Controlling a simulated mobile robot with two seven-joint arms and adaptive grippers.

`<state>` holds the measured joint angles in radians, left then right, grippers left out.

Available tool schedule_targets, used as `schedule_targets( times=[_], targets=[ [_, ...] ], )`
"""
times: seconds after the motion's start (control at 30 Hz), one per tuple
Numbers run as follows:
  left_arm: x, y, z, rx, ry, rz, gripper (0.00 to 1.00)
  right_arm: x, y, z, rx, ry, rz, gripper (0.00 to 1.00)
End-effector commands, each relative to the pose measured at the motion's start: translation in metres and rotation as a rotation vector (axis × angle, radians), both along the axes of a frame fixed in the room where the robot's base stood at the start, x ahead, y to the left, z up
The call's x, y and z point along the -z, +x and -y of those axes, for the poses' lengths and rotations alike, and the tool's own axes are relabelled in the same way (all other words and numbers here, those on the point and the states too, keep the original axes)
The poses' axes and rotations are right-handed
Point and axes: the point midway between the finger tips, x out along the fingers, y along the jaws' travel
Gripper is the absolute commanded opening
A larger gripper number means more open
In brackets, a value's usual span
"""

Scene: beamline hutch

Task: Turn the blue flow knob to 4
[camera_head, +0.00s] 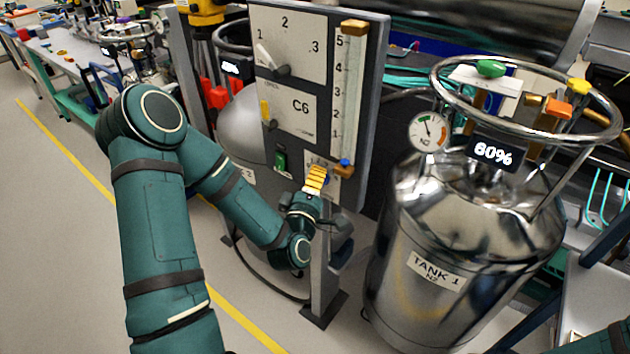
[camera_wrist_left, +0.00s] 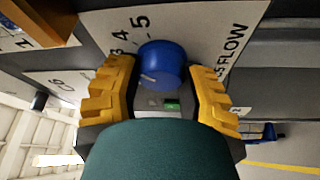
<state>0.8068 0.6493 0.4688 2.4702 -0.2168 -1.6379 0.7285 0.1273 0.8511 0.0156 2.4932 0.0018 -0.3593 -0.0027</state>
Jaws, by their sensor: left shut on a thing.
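The blue flow knob (camera_wrist_left: 160,62) is on a light plate marked FLOW in the left wrist view. The numbers 3, 4 and 5 show at its upper left; lower numbers are hidden by a finger. A pale pointer line lies on the knob's lower left, towards no number I can read. My left gripper (camera_wrist_left: 163,75) has one yellow finger on each side of the knob and is shut on it. In the head view, my left gripper (camera_head: 316,180) is at the foot of the grey panel, and its fingers hide most of the knob. My right gripper is not in view.
The panel (camera_head: 372,90) carries a white selector dial (camera_head: 290,45), a C6 label, a green switch (camera_head: 281,161) and a scale tube (camera_head: 348,90). A shiny tank (camera_head: 450,225) with a ring rail, gauge and 60% display stands close at the right. Open floor lies left.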

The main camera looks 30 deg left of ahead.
Motion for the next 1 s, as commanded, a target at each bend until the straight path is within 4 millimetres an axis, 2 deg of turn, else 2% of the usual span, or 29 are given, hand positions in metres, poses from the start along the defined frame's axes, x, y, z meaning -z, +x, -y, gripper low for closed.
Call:
schedule_targets(
  times=[0.27, 0.3, 0.37, 0.4, 0.77, 0.87, 1.0],
  targets=[
    [-0.002, 0.001, 0.000, 0.000, 0.002, 0.006, 0.06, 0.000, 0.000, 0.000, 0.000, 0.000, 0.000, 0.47],
    [-0.002, 0.001, 0.000, 0.000, 0.002, 0.006, 0.48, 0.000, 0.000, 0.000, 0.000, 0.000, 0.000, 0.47],
    [-0.002, 0.001, 0.000, -0.001, 0.002, 0.005, 0.69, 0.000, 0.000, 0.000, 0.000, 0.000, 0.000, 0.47],
    [-0.002, 0.001, 0.000, -0.001, 0.002, 0.005, 0.74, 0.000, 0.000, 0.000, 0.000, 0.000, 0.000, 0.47],
    [-0.003, 0.000, 0.000, 0.000, 0.001, 0.002, 0.74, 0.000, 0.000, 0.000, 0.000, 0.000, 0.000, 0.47],
    [-0.011, 0.000, 0.000, 0.000, 0.002, 0.003, 0.74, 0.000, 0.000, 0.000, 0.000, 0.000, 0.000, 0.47],
    [-0.031, 0.000, 0.000, -0.001, 0.005, 0.006, 0.74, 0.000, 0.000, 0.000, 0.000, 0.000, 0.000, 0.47]
  ],
)
